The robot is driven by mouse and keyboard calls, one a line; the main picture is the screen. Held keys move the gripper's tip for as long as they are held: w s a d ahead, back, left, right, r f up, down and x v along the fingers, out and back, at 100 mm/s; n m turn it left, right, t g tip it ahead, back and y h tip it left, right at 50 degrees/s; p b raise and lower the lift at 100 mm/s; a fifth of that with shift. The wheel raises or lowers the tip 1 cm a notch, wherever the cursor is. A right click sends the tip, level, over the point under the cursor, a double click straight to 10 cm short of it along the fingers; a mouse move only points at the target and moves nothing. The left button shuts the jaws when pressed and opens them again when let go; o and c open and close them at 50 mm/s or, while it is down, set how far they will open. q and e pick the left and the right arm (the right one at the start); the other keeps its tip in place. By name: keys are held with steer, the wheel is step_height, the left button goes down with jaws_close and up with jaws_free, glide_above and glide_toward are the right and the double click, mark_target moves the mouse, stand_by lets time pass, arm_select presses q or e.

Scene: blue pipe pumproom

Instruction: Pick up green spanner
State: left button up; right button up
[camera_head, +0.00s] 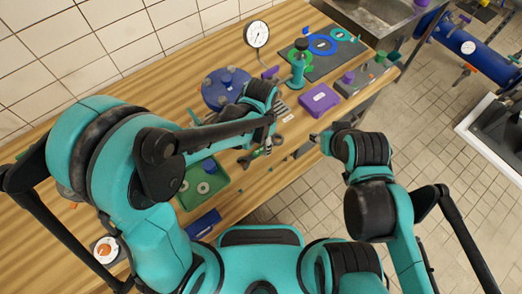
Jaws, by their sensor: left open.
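A dark green spanner (246,161) lies on the wooden workbench, just right of a green tray. My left gripper (268,146) is open over the bench, close to the spanner's upper right end. My own arm crosses this area, and I cannot tell whether the fingers touch the spanner. My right gripper (319,138) is at the bench's front edge, right of the left one. Its fingers are too small and hidden to read.
The green tray (222,184) holds rings and a blue part. A blue disc-shaped flange (221,84), a purple box (319,99), a teal pump (298,72) and a pressure gauge (257,34) stand farther back. The tiled floor (440,150) at right is clear.

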mark_target(261, 149)
arm_select(q)
step_height(261, 149, down, 3)
steer(key=shift+w+d+f+b, duration=0.1)
steer(key=shift+b, duration=0.3)
steer(key=shift+c, duration=0.3)
jaws_close()
steer(key=shift+r, duration=0.3)
